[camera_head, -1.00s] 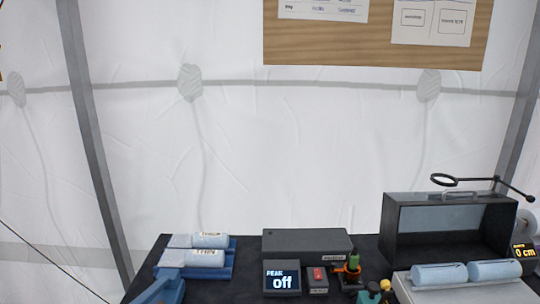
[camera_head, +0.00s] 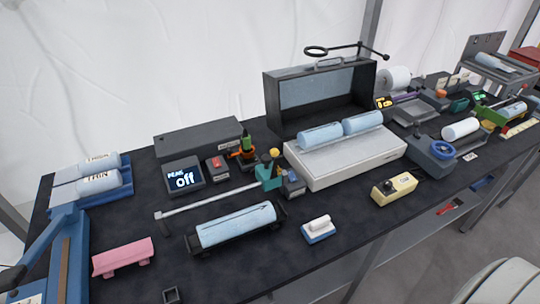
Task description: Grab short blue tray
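I cannot tell for certain which thing is the short blue tray. A blue rack (camera_head: 52,194) at the left end of the table carries two pale rolls, with lettering that looks like "THIN". A small blue item (camera_head: 484,182) shows at the table's front edge on the right, too small to make out. A small blue-based block with a white top (camera_head: 318,229) lies near the front edge. A black tray (camera_head: 194,243) holds a pale blue roll (camera_head: 236,228). Neither of my grippers is in view.
A pink tray (camera_head: 121,257) sits empty at front left, beside a blue device with a long arm (camera_head: 60,255). A white slab (camera_head: 345,165) carries two rolls before a black box (camera_head: 315,95). A yellow box (camera_head: 394,188) is near the edge. Dark tabletop is bare around the pink tray.

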